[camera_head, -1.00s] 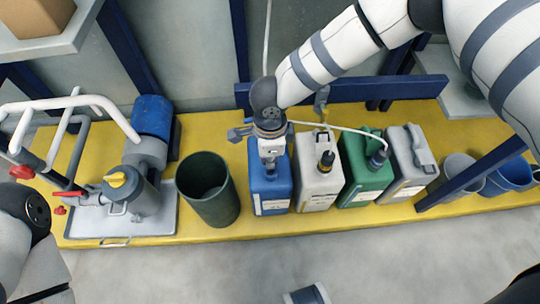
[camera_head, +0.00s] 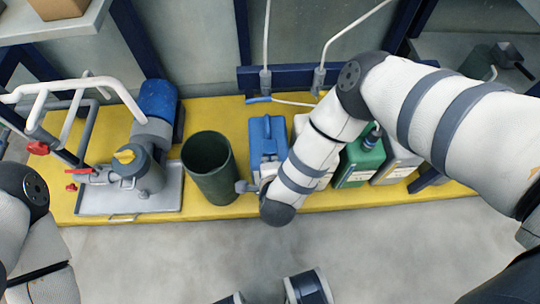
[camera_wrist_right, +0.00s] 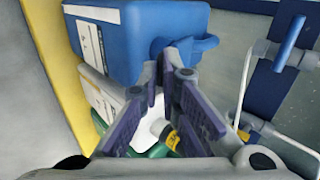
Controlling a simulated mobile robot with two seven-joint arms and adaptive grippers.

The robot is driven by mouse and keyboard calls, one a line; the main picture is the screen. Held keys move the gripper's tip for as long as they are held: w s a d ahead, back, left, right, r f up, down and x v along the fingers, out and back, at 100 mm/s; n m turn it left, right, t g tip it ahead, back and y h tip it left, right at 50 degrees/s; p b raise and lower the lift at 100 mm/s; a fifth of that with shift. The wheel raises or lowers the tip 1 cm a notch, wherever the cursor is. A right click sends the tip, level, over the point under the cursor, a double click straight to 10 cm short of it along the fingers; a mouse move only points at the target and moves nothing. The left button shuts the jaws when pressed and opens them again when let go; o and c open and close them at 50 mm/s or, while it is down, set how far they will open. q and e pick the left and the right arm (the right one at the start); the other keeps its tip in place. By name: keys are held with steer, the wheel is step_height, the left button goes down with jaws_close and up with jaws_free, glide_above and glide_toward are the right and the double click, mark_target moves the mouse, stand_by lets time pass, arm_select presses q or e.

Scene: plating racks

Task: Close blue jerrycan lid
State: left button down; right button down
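The blue jerrycan (camera_head: 266,142) stands upright on the yellow platform, right of the dark green bin, with its handle on top. My right gripper (camera_head: 247,187) is low at its front, mostly hidden behind my wrist and forearm. In the right wrist view, the blue jerrycan (camera_wrist_right: 135,40) fills the top. My right gripper (camera_wrist_right: 166,76) has its fingers apart, tips by the blue neck and handle area (camera_wrist_right: 180,50). I see nothing held between them. I cannot make out the lid or whether it is closed. My left gripper is out of view.
White, green (camera_head: 358,165) and grey (camera_head: 398,160) jerrycans stand in a row to the right, partly behind my right arm. The dark green bin (camera_head: 210,170) stands close on the left. A pump (camera_head: 145,170) is further left. Hoses hang behind the row. The front floor is mostly clear.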

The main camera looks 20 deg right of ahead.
steer(key=f+t+b, duration=0.2)
steer(key=shift+s+f+t+h, duration=0.1)
steer(key=shift+s+t+h, duration=0.1)
steer(key=shift+t+h, duration=0.2)
stand_by(0.4)
steer(key=c, duration=1.8)
jaws_free()
steer(key=shift+d, duration=0.1)
